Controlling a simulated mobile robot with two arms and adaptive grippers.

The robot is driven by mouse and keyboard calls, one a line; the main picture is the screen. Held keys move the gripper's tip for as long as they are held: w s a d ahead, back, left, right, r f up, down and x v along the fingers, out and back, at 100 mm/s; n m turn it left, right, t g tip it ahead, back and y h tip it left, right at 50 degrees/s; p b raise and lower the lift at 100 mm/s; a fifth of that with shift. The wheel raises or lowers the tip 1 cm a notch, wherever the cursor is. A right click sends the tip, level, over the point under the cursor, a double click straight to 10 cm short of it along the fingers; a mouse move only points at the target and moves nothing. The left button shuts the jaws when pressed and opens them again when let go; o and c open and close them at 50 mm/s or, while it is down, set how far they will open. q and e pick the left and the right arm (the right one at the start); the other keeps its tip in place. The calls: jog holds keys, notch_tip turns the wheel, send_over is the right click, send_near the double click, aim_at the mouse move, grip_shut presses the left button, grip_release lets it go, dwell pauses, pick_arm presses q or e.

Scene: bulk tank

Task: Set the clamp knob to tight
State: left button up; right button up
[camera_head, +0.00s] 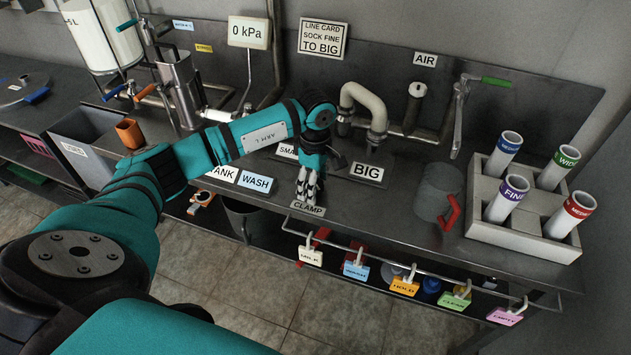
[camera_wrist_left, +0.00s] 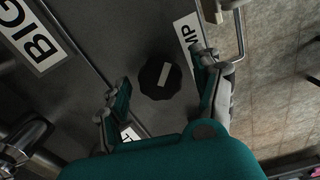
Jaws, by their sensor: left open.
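In the head view the CLAMP label (camera_head: 308,209) is at the counter's front edge, and the knob is hidden behind my gripper. My left gripper (camera_head: 309,187) points down just behind that label. In the wrist view its open fingers (camera_wrist_left: 161,70) lie on either side of the knob, with no contact visible. My right gripper is out of view.
The BIG label (camera_head: 366,171) and a bent pipe (camera_head: 365,103) stand just right of my gripper. A grey mug-like container with a red handle (camera_head: 438,192) is further right, before a rack of tubes (camera_head: 544,238). Colored tags (camera_head: 405,287) hang along the front rail.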

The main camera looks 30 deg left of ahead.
pick_arm(q)
jog(key=shift+c, duration=0.4)
jog(key=c, duration=1.1)
